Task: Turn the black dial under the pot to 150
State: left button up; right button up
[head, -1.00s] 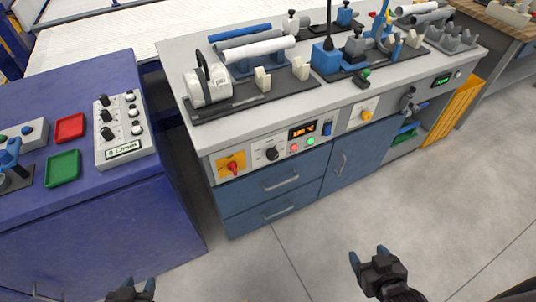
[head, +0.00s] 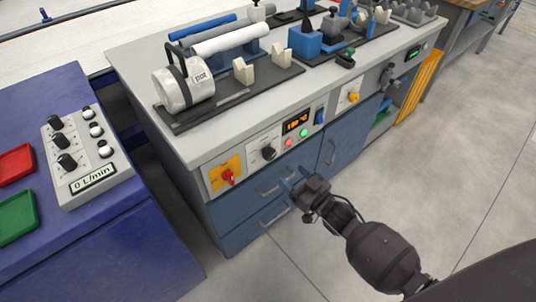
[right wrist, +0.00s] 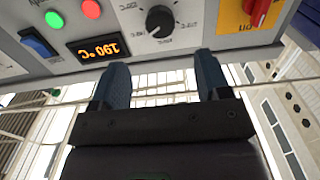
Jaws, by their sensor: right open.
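The black dial (head: 268,152) sits on the white front panel below the pot (head: 184,88), left of an orange display (head: 296,122). In the right wrist view the dial (right wrist: 160,21) shows upside down, beyond the fingertips, with a scale around it. The display (right wrist: 98,48) is lit, its digits hard to read for sure. My right gripper (head: 293,181) is open and empty, in front of the drawers, below and right of the dial in the head view. The dial lies ahead of the gap between its fingers (right wrist: 161,65), apart from them. My left gripper is out of view.
A red switch on a yellow plate (head: 227,176) is left of the dial. Red (head: 289,142) and green (head: 304,133) lights and a blue rocker switch (head: 320,115) are to its right. Drawer handles (head: 274,183) stick out below. A blue cabinet (head: 130,235) stands at left.

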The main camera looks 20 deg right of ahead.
aim_at(272, 156)
jog(key=b+x, duration=0.1)
jog(key=x, duration=0.8)
jog(key=shift+w+a+f+b, duration=0.1)
jog(key=shift+w+f+b, duration=0.05)
jog(key=shift+w+b, duration=0.25)
jog(key=shift+w+a, duration=0.2)
jog(key=shift+w, duration=0.25)
jog(key=c, duration=0.9)
